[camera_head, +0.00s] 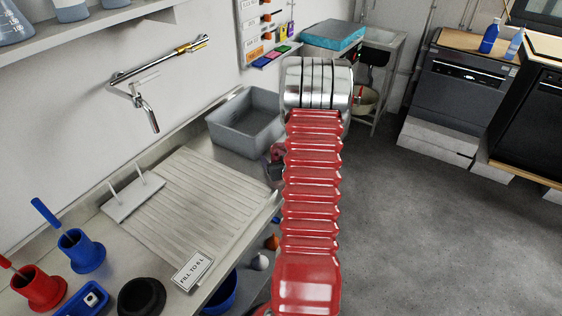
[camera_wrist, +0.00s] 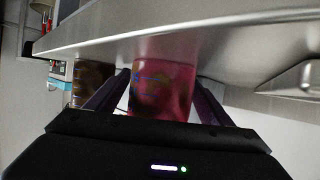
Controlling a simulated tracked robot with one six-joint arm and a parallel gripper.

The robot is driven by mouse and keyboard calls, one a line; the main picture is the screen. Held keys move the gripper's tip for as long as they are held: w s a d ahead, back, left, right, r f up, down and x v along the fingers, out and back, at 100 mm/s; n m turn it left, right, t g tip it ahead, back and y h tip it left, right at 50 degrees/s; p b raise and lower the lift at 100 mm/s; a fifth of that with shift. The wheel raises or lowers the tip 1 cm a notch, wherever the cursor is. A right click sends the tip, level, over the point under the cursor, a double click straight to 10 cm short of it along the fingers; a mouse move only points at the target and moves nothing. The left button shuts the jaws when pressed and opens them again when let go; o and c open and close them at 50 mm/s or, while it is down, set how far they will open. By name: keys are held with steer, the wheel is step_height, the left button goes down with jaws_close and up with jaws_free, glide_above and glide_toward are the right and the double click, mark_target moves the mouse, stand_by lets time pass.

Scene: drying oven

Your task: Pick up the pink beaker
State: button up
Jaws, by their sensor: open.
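The pink beaker (camera_wrist: 160,92) shows in the wrist view, with blue markings on its wall. That view looks upside down, with the metal counter (camera_wrist: 200,38) along the top and the beaker against it. My gripper (camera_wrist: 162,78) is open, with one dark finger on each side of the beaker. A small gap seems to show by the left finger; I cannot tell whether the right one touches. The gripper body hides part of the beaker. In the head view my red arm covers most of the gripper, and a small reddish shape (camera_head: 277,152) beside it may be the beaker.
A brown beaker (camera_wrist: 92,80) stands just left of the left finger in the wrist view. In the head view a grey basin (camera_head: 243,122) is near the arm, with a ribbed drainboard (camera_head: 190,200) in front. Open floor (camera_head: 430,230) lies to the right.

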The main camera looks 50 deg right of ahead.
steer(key=shift+c, duration=0.3)
steer(key=c, duration=1)
